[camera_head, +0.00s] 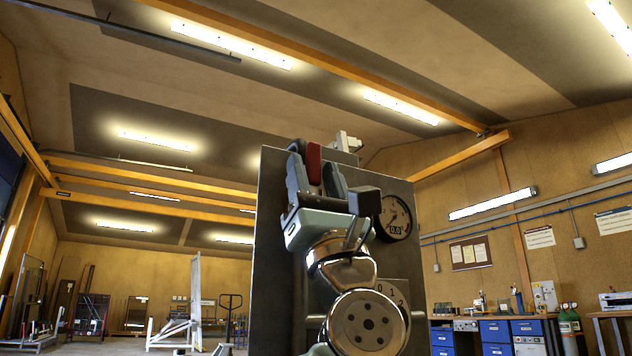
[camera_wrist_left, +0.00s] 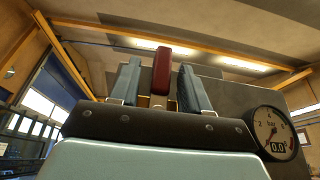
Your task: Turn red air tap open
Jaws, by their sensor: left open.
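The red air tap handle (camera_head: 314,163) stands upright near the top of a dark grey panel (camera_head: 272,215). In the left wrist view the red handle (camera_wrist_left: 161,72) points up between the two fingers, with a brass-coloured part at its foot. My left gripper (camera_head: 318,176) is open, with one finger on each side of the handle. In the left wrist view the gripper (camera_wrist_left: 160,85) shows a gap on both sides of the handle. The tap's base is hidden behind the gripper body. My right gripper is not in view.
A round bar gauge (camera_head: 394,217) reading 0.0 sits on the panel right of the gripper; it also shows in the left wrist view (camera_wrist_left: 275,133). A numbered dial plate (camera_head: 393,293) is lower, partly behind my arm. Blue workbench drawers (camera_head: 494,331) stand far right.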

